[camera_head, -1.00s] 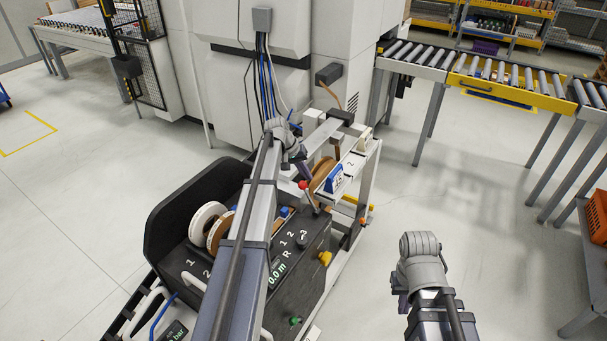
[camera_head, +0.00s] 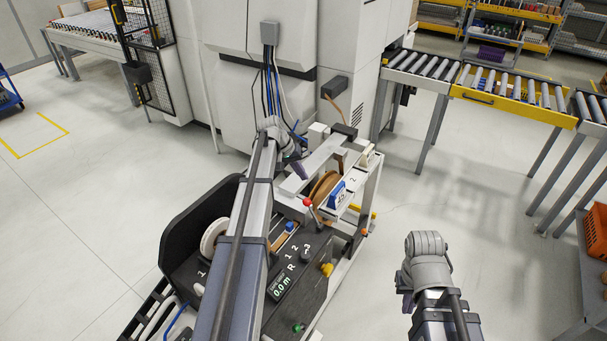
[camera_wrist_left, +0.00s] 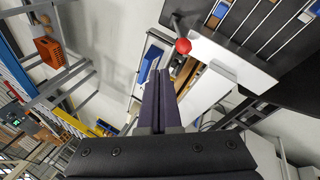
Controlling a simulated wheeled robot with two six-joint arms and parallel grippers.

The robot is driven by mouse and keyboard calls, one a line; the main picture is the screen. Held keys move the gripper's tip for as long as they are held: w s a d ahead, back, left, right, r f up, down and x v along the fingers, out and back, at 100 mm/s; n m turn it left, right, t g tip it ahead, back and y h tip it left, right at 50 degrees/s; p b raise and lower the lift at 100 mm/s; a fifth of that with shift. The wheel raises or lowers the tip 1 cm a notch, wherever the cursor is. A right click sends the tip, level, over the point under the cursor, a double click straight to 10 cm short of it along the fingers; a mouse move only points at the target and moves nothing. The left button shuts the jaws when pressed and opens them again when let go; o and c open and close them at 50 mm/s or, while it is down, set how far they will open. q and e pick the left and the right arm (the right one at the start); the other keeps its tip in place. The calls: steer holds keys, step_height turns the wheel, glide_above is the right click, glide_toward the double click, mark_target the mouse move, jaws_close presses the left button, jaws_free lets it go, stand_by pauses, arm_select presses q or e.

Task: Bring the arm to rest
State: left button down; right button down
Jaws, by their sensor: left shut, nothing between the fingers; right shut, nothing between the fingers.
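My left arm reaches in from the bottom of the head view, over the black cart, to the edge-banding machine's feed frame. My left gripper (camera_head: 299,168) is partly hidden behind its wrist in the head view. In the left wrist view its dark fingers (camera_wrist_left: 158,92) are closed together with nothing between them, above the white frame and a red ball knob (camera_wrist_left: 183,45). My right gripper (camera_head: 406,302) is at the lower right of the head view, mostly hidden by its wrist, over open floor and holding nothing visible.
The black cart (camera_head: 190,222) carries a white roll (camera_head: 213,236) and a display panel. A roller conveyor (camera_head: 500,86) stands at right, with an orange crate (camera_head: 598,232) nearby. Floor between is clear.

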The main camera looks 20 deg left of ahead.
arm_select(q)
steer(key=s+d+f+m+g+b, duration=0.1)
steer(key=s+d+f, duration=0.15)
steer(key=d, duration=0.35)
steer(key=s+d+f+m+b, duration=0.1)
steer(key=s+d, duration=0.3)
steer(key=d, duration=0.2)
steer(key=s+d+f+m+g+y+b, duration=0.1)
steer(key=s+d+f+m+y+b, duration=0.1)
steer(key=s+d, duration=0.7)
steer(key=s+d+f+m+g+y+b, duration=0.1)
steer(key=s+d+f+m+y+b, duration=0.1)
steer(key=s+d, duration=0.7)
steer(key=s+f+m+y, duration=0.1)
steer(key=s, duration=0.5)
steer(key=shift+s+d+m, duration=0.25)
steer(key=shift+s+m, duration=0.05)
steer(key=shift+s, duration=0.1)
